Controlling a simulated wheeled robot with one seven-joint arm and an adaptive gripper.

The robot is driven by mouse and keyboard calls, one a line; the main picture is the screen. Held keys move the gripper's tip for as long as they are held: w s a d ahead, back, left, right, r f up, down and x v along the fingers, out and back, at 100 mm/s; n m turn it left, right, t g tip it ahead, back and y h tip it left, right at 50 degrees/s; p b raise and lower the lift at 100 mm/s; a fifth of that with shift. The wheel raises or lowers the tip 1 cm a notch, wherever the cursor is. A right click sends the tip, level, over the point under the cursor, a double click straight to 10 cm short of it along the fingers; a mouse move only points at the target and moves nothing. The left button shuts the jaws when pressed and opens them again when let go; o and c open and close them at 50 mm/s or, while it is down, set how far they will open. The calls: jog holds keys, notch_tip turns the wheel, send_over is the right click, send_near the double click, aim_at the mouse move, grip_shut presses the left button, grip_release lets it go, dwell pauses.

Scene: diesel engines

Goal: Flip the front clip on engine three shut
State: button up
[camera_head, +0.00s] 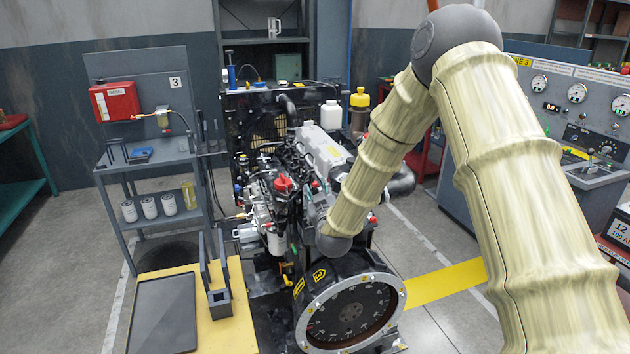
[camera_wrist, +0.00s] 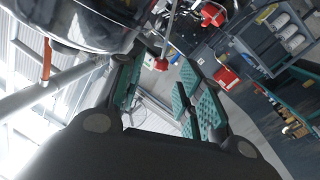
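Engine three (camera_head: 300,170) stands in the middle of the head view, its dark round flywheel face (camera_head: 350,312) toward me. A plate reading 3 (camera_head: 175,83) is on the stand at its left. My gripper (camera_wrist: 160,78) shows in the wrist view, its green-padded fingers spread apart with nothing held. In the head view my arm hides it and part of the engine. In the wrist view, a thin rod with a red tip (camera_wrist: 161,65) lies beyond the fingers, in line with the gap. A large dark rounded body (camera_wrist: 75,22) is close at upper left. I cannot clearly make out the front clip.
A grey shelf stand (camera_head: 150,155) with a red box (camera_head: 114,101) stands left. A dark tray (camera_head: 163,315) lies on a yellow bench at lower left. A gauge console (camera_head: 575,100) stands right. Floor between engine and console is open, with a yellow strip (camera_head: 445,283).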

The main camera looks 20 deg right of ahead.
aim_at(316, 186)
jog(key=shift+w+d+p, duration=0.15)
jog(key=shift+w+p, duration=0.25)
jog(key=shift+w, duration=0.8)
jog(key=shift+w+d+p, duration=0.15)
jog(key=shift+w+p, duration=0.25)
jog(key=shift+w, duration=0.75)
